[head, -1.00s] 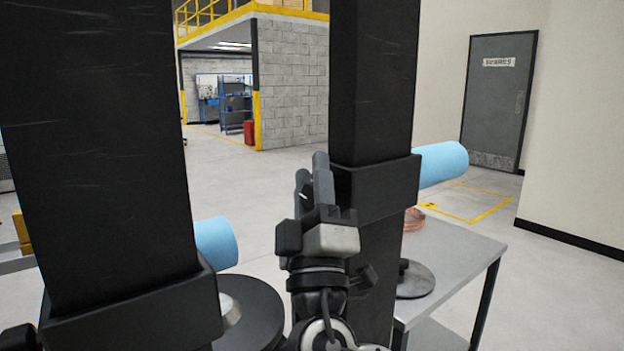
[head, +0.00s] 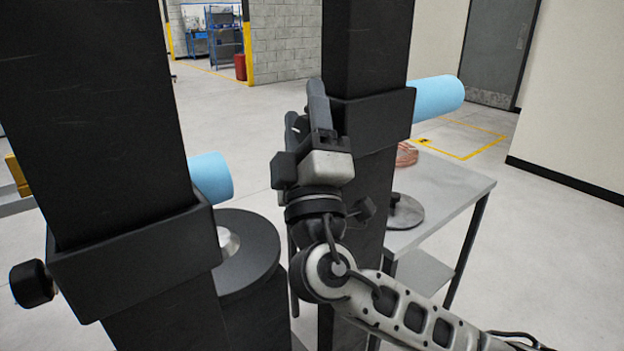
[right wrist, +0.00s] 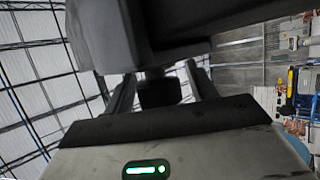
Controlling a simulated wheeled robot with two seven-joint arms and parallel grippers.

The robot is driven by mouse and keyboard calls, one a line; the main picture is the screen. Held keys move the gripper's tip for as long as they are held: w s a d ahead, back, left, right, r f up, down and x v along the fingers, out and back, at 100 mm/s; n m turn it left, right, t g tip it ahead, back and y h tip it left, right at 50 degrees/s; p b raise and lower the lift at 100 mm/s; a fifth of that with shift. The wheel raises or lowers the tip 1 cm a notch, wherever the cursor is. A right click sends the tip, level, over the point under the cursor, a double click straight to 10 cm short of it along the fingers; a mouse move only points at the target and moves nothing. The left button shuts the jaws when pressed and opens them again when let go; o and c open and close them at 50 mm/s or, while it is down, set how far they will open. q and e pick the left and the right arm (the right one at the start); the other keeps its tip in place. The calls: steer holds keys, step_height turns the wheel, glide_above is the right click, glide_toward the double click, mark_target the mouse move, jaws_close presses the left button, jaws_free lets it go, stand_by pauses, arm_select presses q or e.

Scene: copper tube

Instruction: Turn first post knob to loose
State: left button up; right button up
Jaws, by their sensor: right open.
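Two dark upright posts stand before me, the left post (head: 85,120) nearer and the right post (head: 368,45) farther. A round black knob (head: 32,283) sticks out left from the left post's collar (head: 150,255). My right gripper (head: 303,108) is open at the left side of the right post's collar (head: 375,115). In the right wrist view, a dark knob (right wrist: 160,92) shows between the spread fingers, with room on both sides; I cannot tell whether either finger touches it. In the head view the gripper hides this knob. My left gripper is out of view.
Light-blue rolls (head: 210,178) and (head: 438,97) show right of the posts. A round dark base (head: 255,250) stands by the left post. A grey table (head: 450,185) with a copper coil (head: 406,154) and round plate (head: 405,210) is at right. Open floor lies beyond.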

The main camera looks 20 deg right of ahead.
arm_select(q)
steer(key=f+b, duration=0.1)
steer(key=b, duration=0.2)
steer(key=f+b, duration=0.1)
steer(key=b, duration=0.2)
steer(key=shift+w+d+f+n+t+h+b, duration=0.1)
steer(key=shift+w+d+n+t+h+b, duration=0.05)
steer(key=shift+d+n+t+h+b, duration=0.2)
arm_select(e)
steer(key=v, duration=1.5)
steer(key=shift+s+f, duration=0.25)
steer(key=shift+s, duration=0.05)
